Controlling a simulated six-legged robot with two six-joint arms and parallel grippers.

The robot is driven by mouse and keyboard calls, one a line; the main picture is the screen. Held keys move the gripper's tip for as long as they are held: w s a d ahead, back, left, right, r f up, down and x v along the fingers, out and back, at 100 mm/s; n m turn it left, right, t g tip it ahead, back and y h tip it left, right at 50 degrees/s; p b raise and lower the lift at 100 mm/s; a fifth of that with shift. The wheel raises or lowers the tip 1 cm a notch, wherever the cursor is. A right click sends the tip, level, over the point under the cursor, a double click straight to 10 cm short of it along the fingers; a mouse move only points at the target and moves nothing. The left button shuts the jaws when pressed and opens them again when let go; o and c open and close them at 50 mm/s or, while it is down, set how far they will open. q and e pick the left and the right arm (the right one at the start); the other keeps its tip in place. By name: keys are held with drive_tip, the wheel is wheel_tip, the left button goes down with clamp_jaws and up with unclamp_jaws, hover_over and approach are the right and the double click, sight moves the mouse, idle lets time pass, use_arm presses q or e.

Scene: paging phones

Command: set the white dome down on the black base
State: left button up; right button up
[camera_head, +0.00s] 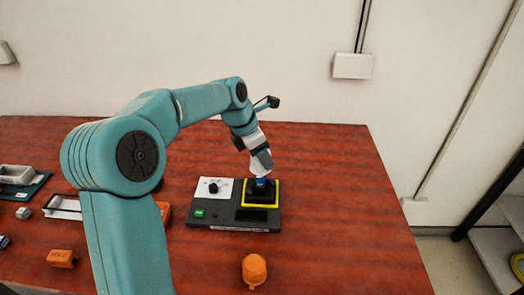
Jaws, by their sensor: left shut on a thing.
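My left gripper (262,168) reaches in from the left and points down over the device on the table. It is shut on a small piece, apparently the white dome, which the fingers mostly hide. A bit of blue (260,182) shows just below the fingertips. The black base (257,196) sits under it, inside a yellow square frame on the right half of the grey device (225,218). I cannot tell whether the held piece touches the base. My right gripper is out of view.
A white panel (225,184) with a black knob is on the device's left half. An orange dome (254,272) stands in front. An orange block (62,258) and several small items lie at the left. The right side of the red table (350,200) is clear.

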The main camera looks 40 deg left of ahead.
use_arm(q)
drive_tip(key=shift+f, duration=0.35)
drive_tip(key=f+b, duration=0.2)
drive_tip(key=b, duration=0.1)
drive_tip(key=shift+s+d+f, duration=0.1)
drive_tip(key=shift+s, duration=0.15)
drive_tip(key=shift+w+r+p, duration=0.1)
drive_tip(key=shift+r+p, duration=0.15)
drive_tip(key=shift+p, duration=0.15)
drive_tip(key=shift+r, duration=0.1)
drive_tip(key=shift+f+p, duration=0.35)
